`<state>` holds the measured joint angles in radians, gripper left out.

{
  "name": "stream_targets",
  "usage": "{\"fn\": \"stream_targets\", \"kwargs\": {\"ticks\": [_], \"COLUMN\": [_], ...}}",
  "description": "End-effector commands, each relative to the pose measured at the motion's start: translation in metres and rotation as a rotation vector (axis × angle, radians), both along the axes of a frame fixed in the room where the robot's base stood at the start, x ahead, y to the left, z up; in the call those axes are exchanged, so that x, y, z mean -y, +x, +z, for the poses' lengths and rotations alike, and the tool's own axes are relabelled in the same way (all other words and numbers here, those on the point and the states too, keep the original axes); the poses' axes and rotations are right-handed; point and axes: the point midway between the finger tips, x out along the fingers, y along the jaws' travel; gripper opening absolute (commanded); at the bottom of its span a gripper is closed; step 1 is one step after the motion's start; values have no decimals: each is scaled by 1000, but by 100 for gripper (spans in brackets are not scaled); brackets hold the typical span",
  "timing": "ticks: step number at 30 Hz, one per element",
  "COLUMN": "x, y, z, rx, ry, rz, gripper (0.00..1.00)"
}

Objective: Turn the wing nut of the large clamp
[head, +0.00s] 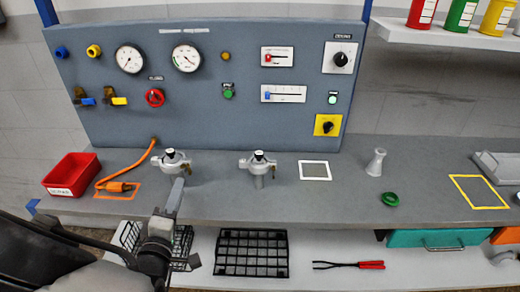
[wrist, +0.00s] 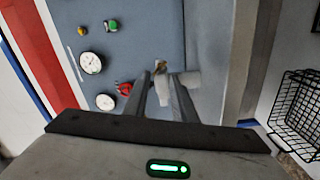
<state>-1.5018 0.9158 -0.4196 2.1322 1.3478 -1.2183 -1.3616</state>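Two metal clamps with black-topped knobs stand on the grey bench in the head view. The left one (head: 172,161) looks slightly larger; the right one (head: 259,163) stands farther along the bench. My gripper (head: 181,182) is just in front of the left clamp and hides its lower part. In the wrist view my gripper's two fingers (wrist: 166,88) are spread apart. A pale metal part of the clamp (wrist: 162,68) shows at and between the fingertips. I cannot tell whether the fingers touch it. The wing nut itself is too small to make out clearly.
A gauge panel (head: 210,90) rises behind the bench. A red bin (head: 72,174) and an orange-handled hose tool (head: 117,187) lie left of the clamp. A white-framed mat (head: 314,170), pale flask (head: 376,162) and green ring (head: 390,199) are to the right. Black racks (head: 252,253) sit below.

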Motion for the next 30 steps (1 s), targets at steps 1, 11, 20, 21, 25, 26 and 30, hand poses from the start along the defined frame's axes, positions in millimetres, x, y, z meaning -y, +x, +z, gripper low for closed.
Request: {"fn": "stream_targets", "kwargs": {"ticks": [1,11,20,21,25,26,30], "x": [-2,-7,-9,-10,-14,-15,-18], "y": [-11,-76,-105,-97,-76,-71,-47], "z": [1,1,2,1,0,1,7], "rx": [-1,0,-42,-78,-182,-208,-337], "ry": [0,2,55,97,224,259,431], "rz": [3,3,-4,-2,6,8,17], "gripper": [24,24,24,24,24,24,24]}}
